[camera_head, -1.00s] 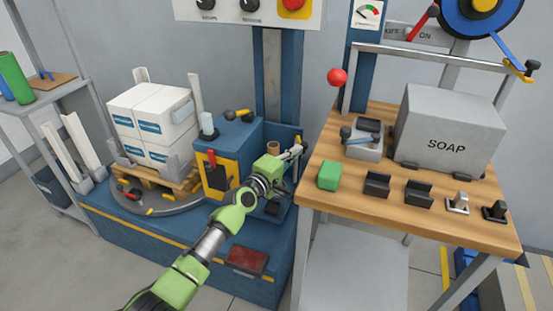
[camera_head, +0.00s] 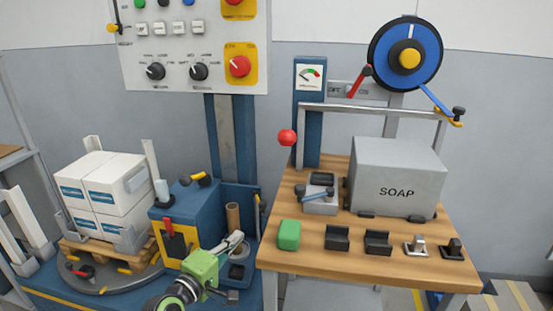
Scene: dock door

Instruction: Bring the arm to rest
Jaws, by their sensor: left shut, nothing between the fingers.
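My left arm comes in from the bottom of the head view, left of centre, with green and dark links. My left gripper (camera_head: 234,246) is shut and empty. In the picture it lies in front of the blue machine's right side, close to a brown roll (camera_head: 233,218), and left of the wooden workbench (camera_head: 330,262). I cannot tell whether it touches anything. My right gripper is not in view.
On the workbench are a grey SOAP box (camera_head: 397,180), a green block (camera_head: 289,235) and small black holders (camera_head: 337,238). White boxes (camera_head: 102,190) sit on a pallet at left. A control panel (camera_head: 190,45) hangs above. A red ball knob (camera_head: 287,138) rises behind the bench.

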